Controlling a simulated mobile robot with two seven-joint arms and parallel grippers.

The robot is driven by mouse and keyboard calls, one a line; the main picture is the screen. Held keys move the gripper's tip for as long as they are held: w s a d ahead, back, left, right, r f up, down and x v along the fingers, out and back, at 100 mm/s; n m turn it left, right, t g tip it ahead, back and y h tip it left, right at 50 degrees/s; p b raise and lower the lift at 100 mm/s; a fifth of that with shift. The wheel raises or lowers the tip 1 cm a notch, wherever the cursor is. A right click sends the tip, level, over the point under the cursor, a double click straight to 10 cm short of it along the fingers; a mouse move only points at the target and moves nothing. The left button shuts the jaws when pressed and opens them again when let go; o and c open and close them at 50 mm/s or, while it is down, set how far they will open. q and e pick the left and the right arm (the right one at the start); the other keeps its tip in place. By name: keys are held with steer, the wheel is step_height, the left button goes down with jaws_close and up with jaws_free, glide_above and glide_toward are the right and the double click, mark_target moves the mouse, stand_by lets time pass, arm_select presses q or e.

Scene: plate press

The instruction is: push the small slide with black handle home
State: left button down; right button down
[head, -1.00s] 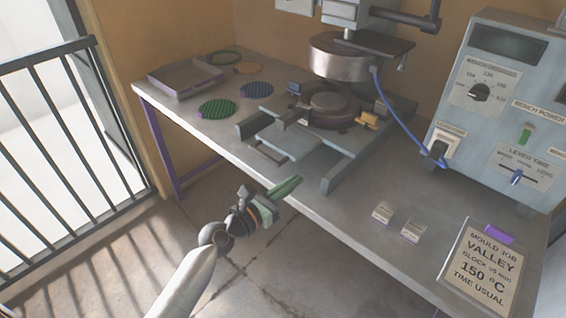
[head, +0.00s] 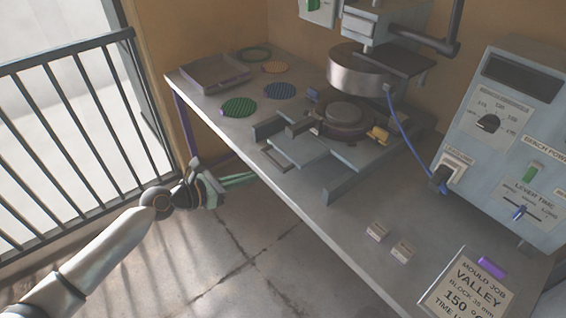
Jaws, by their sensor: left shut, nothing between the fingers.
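The dark slide handle (head: 299,128) sticks out at the front left of the round mould (head: 346,117) on the press bed. The small slide behind it is hard to make out, and I cannot tell how far out it stands. My left gripper (head: 240,179) has green fingers and is shut and empty. It is off the table's front edge, low and to the left of the press, well apart from the handle. My right gripper is not in view.
A blue handle (head: 313,95) and a yellow handle (head: 378,135) also stick out around the mould. The press head (head: 358,71) hangs above. A tray (head: 213,77) and round discs lie at the left. A control box (head: 505,135) stands at the right.

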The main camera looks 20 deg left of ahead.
arm_select(q)
steer(key=b, duration=0.1)
glide_toward(317, 150)
steer(key=shift+s+a+f, duration=0.7)
steer(key=shift+s+f, duration=0.15)
steer(key=shift+f, duration=0.05)
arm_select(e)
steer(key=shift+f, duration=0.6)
arm_select(q)
steer(key=shift+w+d, duration=0.1)
steer(key=shift+w, duration=0.05)
